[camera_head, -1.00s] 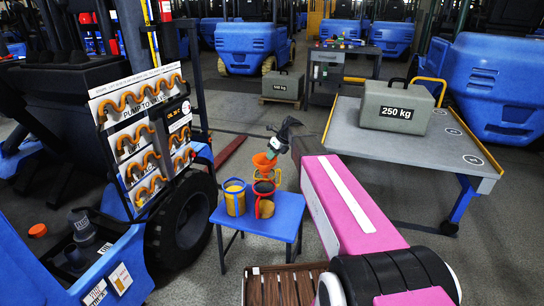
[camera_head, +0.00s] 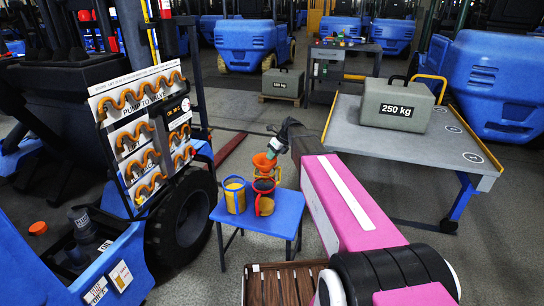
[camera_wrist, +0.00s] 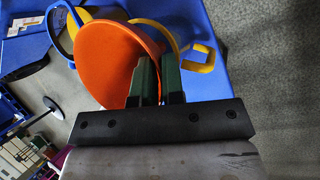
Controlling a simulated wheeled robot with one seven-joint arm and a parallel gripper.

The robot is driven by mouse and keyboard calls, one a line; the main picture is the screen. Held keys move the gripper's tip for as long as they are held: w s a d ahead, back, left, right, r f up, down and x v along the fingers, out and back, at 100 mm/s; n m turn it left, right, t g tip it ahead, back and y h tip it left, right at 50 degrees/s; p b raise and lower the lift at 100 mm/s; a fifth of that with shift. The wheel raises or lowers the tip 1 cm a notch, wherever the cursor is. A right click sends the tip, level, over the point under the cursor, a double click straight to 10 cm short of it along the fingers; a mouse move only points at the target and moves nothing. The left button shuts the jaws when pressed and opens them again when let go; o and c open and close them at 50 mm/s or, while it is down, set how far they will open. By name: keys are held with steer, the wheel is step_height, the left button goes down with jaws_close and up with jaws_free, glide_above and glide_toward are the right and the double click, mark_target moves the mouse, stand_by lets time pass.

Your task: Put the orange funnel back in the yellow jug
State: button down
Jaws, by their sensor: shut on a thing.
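The orange funnel (camera_head: 263,162) is at the back of the small blue table, its wide mouth facing up. It also shows in the wrist view (camera_wrist: 112,62). My gripper (camera_head: 274,149) is shut on the funnel's rim; in the wrist view its green fingers (camera_wrist: 158,82) meet the right edge of the rim. The yellow jug (camera_head: 268,175) stands directly below the funnel at the back of the table. Its yellow handle (camera_wrist: 198,58) shows right of the fingers in the wrist view. The funnel hides most of the jug's mouth, so I cannot tell whether its spout is inside.
A jug with a blue handle (camera_head: 234,196) and one with a red handle (camera_head: 264,199) stand close in front on the blue table (camera_head: 262,224). My arm reaches over from the right. A forklift wheel (camera_head: 184,222) stands left of the table.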

steer(key=shift+f, duration=0.1)
stand_by(0.3)
steer(key=c, duration=1.1)
jaws_free()
steer(key=shift+c, duration=0.2)
steer(key=v, duration=1)
steer(key=s+d+f+n+h, duration=0.3)
steer(key=s+f+n, duration=0.5)
steer(key=s+n, duration=0.5)
steer(key=s+d+f+n+h, duration=0.3)
steer(key=s+f+n, duration=0.6)
steer(key=s+n, duration=0.5)
steer(key=shift+g, duration=0.3)
